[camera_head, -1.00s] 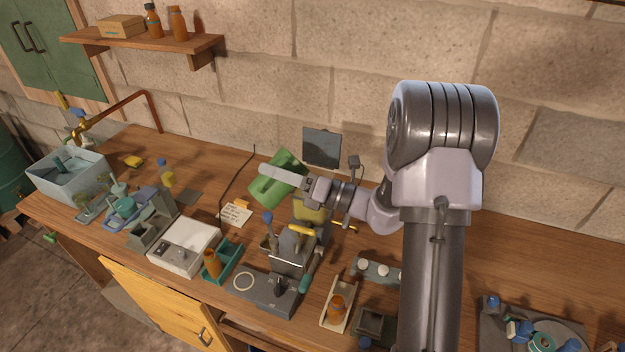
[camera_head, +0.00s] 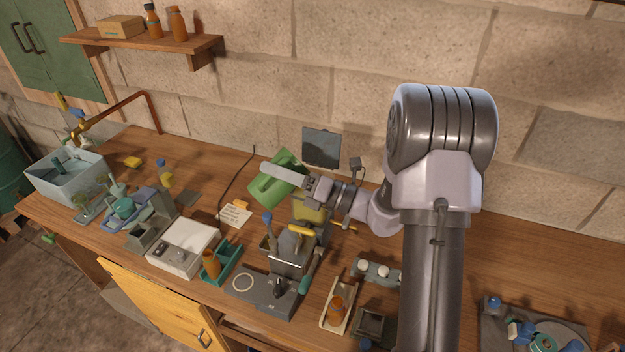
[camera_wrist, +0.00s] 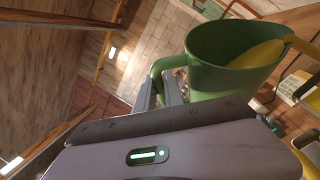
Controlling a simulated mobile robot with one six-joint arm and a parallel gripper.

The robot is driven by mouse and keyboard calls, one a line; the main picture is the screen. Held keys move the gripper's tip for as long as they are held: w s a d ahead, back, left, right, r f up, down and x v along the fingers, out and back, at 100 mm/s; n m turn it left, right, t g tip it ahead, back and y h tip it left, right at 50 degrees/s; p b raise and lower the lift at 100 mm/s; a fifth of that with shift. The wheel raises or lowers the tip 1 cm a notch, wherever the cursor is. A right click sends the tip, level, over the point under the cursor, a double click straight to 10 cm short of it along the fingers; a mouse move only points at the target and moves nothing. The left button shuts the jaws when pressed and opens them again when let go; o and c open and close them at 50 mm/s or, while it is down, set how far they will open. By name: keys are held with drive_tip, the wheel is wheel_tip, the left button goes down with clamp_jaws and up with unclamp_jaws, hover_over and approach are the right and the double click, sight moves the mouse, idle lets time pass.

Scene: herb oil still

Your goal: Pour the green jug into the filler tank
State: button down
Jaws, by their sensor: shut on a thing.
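The green jug (camera_head: 268,190) is in my gripper (camera_head: 288,174), raised above the bench and tilted. My jaws are shut on its handle, seen in the wrist view (camera_wrist: 160,86). In that view the jug (camera_wrist: 222,75) shows its open mouth, with yellow liquid (camera_wrist: 255,54) inside reaching its right rim. The filler tank (camera_head: 311,212), with yellowish contents, stands on the grey filler unit (camera_head: 287,268), below and right of the jug. My wrist partly covers the tank. I cannot tell surely whether liquid falls into it.
A dark upright panel (camera_head: 321,148) stands behind the jug. A white box (camera_head: 184,247) and a teal tray (camera_head: 224,262) holding an orange bottle are left of the filler. A cream tray (camera_head: 338,303) is to its right. The bench behind the white box has some free room.

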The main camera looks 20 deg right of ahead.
drive_tip(key=shift+w+d+m+t+b, duration=0.1)
drive_tip(key=shift+d+m+t+b, duration=0.25)
drive_tip(key=shift+m+b, duration=0.1)
idle(0.9)
drive_tip(key=shift+r, duration=0.15)
idle(0.6)
